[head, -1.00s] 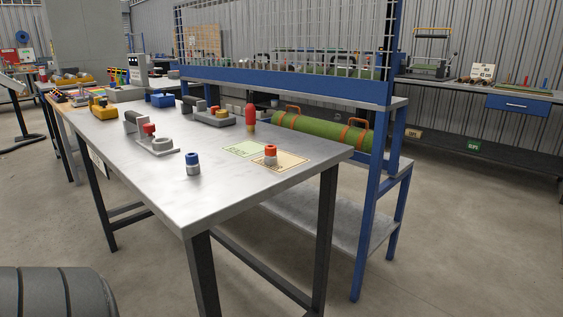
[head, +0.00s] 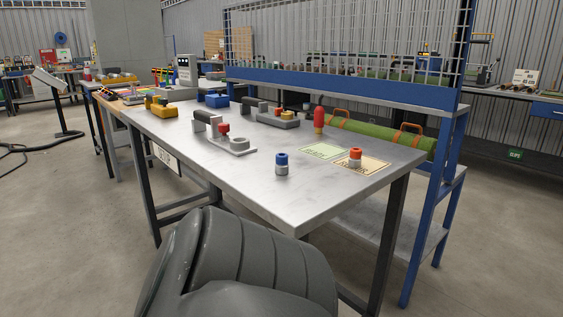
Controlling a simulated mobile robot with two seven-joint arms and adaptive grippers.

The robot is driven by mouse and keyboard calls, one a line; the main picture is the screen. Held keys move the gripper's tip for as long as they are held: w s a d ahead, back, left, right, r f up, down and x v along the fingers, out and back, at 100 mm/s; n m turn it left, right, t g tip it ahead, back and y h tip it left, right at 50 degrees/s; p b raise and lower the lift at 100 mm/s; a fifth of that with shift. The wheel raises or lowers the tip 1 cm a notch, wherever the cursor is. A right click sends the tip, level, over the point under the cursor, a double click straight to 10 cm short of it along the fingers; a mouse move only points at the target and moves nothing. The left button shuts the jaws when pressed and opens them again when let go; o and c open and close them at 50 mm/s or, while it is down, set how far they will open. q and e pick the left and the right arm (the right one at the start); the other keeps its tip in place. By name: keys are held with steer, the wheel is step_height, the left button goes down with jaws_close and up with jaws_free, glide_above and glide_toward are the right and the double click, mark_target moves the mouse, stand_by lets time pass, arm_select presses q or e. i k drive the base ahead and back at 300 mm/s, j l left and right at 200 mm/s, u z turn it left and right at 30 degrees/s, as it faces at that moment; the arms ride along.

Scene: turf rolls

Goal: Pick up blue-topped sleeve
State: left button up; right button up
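The blue-topped sleeve (head: 282,163) stands upright on the metal workbench (head: 314,205), near its front edge. It has a blue top and a pale metallic lower part, with bare bench around it. Neither of my grippers is in the head view. A dark grey ribbed part of my own arm fills the bottom middle, in front of the bench.
A grey fixture with a red knob (head: 236,147) stands left of the blue-topped sleeve. A red bottle-like object (head: 319,120) stands behind it, near a green card (head: 325,152). A blue-framed mesh rack (head: 345,92) runs along the bench's back.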

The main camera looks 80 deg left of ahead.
mark_target(282, 164)
steer(key=k+j, duration=0.25)
steer(key=k, duration=0.25)
steer(key=k+j, duration=0.3)
steer(key=k, duration=0.2)
